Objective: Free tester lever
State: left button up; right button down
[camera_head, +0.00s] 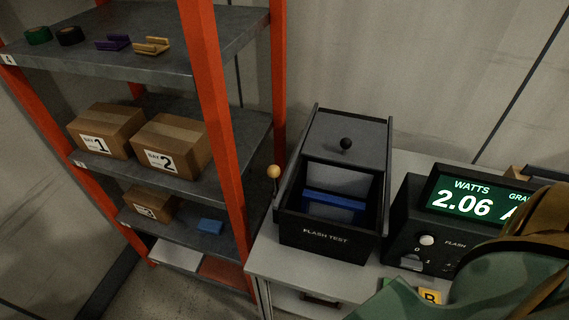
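The tester is a black box marked FLASH TEST (325,236) standing on the grey bench. Its front compartment is open at the top, and a blue piece (334,200) lies inside it. A sloping dark panel (348,128) at its back carries a black ball knob (346,144). A lever with a tan ball knob (274,172) stands up at the tester's left side; its lower end is hard to make out. Neither of my grippers shows in the head view.
A display unit (425,225) reading WATTS 2.06 stands right of the tester. A green and brown strapped bulk (500,270) covers the lower right and hides part of the bench. An orange-framed shelf on the left holds boxes (172,146) and small parts.

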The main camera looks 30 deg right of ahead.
aim_at(273, 172)
jog(key=k+j+u, duration=0.1)
jog(key=k, duration=0.3)
jog(key=k+j+u, duration=0.1)
jog(key=k, duration=0.3)
jog(key=k+j+u, duration=0.15)
jog(key=k, duration=0.2)
